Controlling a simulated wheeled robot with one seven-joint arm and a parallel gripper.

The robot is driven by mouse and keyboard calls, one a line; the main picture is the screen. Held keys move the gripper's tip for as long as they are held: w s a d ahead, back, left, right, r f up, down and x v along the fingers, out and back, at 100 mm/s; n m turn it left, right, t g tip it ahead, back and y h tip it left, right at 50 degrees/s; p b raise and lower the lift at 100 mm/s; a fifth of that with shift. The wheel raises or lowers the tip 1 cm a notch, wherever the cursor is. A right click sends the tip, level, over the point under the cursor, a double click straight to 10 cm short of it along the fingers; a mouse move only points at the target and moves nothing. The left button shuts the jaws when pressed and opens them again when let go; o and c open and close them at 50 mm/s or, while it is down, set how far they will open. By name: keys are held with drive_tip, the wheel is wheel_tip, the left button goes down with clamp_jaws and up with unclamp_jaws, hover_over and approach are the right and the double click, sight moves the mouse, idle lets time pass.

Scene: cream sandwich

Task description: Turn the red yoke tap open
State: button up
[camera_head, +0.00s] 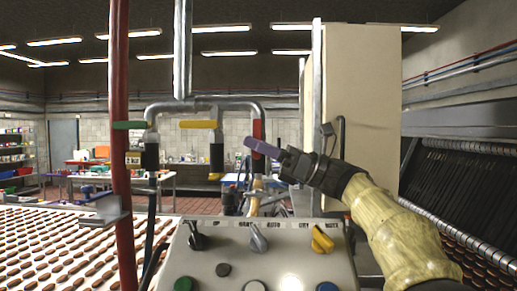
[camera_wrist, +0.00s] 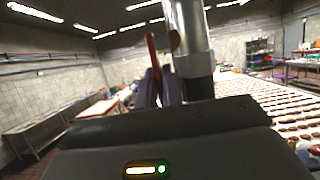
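The red yoke tap handle (camera_head: 258,129) hangs at the right-hand drop of the grey pipe in the head view. It lies along the pipe, upright. In the wrist view the red handle (camera_wrist: 153,52) stands left of a shiny pipe (camera_wrist: 190,38). My gripper (camera_head: 262,148) has purple fingers overlapping the handle's lower part in the head view. In the wrist view the fingers of my gripper (camera_wrist: 158,92) stand either side of the handle's lower end, with a narrow gap. I cannot tell if they touch it.
A yellow tap handle (camera_head: 198,124) and a green one (camera_head: 128,125) point sideways to the left. A control panel (camera_head: 258,262) with knobs stands below. A red post (camera_head: 120,180) rises at left. A cream cabinet (camera_head: 362,100) stands behind my arm.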

drive_tip(key=shift+o, duration=0.3)
drive_tip(key=shift+d+f, duration=0.15)
drive_tip(key=d+f+b, duration=0.1)
drive_tip(key=d+b, duration=0.3)
drive_tip(key=d, duration=1.2)
drive_tip(key=shift+s+d+f, duration=0.15)
drive_tip(key=shift+s+f, duration=0.15)
